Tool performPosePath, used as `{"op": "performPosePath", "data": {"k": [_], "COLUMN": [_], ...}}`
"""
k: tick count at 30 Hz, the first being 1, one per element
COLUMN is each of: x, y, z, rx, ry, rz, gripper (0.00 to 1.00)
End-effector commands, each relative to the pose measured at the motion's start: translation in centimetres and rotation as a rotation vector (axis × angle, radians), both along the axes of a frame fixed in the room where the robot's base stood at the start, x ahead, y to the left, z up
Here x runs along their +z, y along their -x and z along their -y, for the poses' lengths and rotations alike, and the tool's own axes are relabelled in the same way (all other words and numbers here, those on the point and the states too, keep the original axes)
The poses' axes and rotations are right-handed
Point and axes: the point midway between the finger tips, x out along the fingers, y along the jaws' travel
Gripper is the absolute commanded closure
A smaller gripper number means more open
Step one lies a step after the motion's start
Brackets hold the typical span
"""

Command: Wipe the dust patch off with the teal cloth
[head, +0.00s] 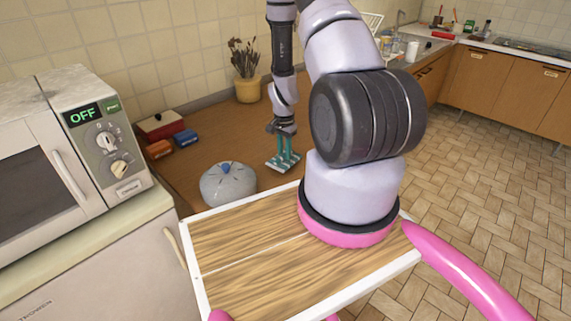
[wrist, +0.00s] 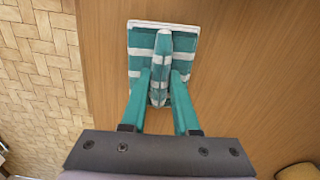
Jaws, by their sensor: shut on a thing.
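The teal cloth (wrist: 148,42) is a teal and white striped pad with a raised ridge along its middle. It lies flat on or just above the brown wooden counter (head: 215,122); I cannot tell whether it touches. My gripper (wrist: 160,82) has teal fingers closed on the ridge from both sides. In the head view my gripper (head: 284,146) points down at the counter, with the cloth (head: 279,165) under it. I cannot make out the dust patch in either view; it may be hidden under the cloth.
A grey domed object with a blue knob (head: 228,183) stands left of the cloth. Red (head: 161,126) and blue (head: 186,138) boxes lie near the microwave (head: 75,150). A potted plant (head: 247,88) stands behind. The wrist view shows bare counter right of the cloth and floor at left.

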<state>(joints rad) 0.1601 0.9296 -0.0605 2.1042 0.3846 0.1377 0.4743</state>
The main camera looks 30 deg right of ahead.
Motion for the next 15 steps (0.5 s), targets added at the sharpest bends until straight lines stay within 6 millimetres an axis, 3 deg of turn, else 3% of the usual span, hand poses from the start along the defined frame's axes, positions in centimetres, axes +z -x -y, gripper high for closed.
{"op": "performPosePath", "data": {"k": [15], "x": [4.2], "y": [-0.1], "z": [0.0], "rx": [0.001], "ry": [0.001], "rz": [0.003], "gripper": [1.0]}}
